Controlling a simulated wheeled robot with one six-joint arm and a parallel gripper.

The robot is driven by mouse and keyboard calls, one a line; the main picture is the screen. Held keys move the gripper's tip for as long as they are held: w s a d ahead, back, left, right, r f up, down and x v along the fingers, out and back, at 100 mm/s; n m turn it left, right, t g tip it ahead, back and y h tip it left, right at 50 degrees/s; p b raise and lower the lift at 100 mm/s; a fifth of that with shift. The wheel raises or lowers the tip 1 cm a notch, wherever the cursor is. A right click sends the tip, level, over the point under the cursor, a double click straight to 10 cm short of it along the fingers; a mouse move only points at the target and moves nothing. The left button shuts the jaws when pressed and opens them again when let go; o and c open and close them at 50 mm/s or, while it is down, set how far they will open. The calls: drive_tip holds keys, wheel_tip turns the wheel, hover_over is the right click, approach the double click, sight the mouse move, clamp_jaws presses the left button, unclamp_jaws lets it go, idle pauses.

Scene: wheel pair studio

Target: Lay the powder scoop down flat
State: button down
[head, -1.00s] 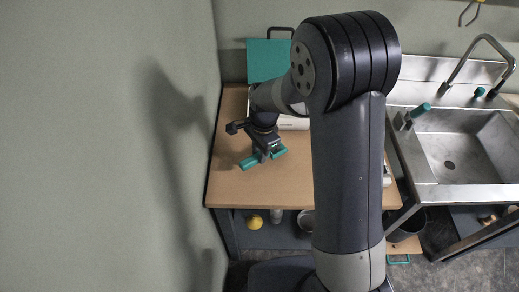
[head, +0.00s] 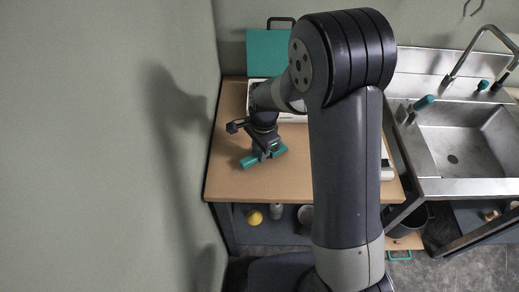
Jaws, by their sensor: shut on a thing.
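Whether the held thing touches the tabletop cannot be told from this height. My arm hides the right middle of the table.
A teal panel (head: 268,52) stands at the back of the table, with a pale object (head: 293,118) before it. A metal sink (head: 463,147) is on the right, with a teal-handled tap part (head: 423,103). A yellow thing (head: 254,217) is below the table. The front left tabletop is clear.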

drive_tip(key=shift+f, duration=0.3)
drive_tip(key=c, duration=1.1)
unclamp_jaws()
drive_tip(key=shift+c, duration=0.2)
wheel_tip(320, 180, up, 11)
drive_tip(key=shift+w+d, duration=0.25)
drive_tip(key=shift+d, duration=0.15)
drive_tip(key=shift+f, duration=0.1)
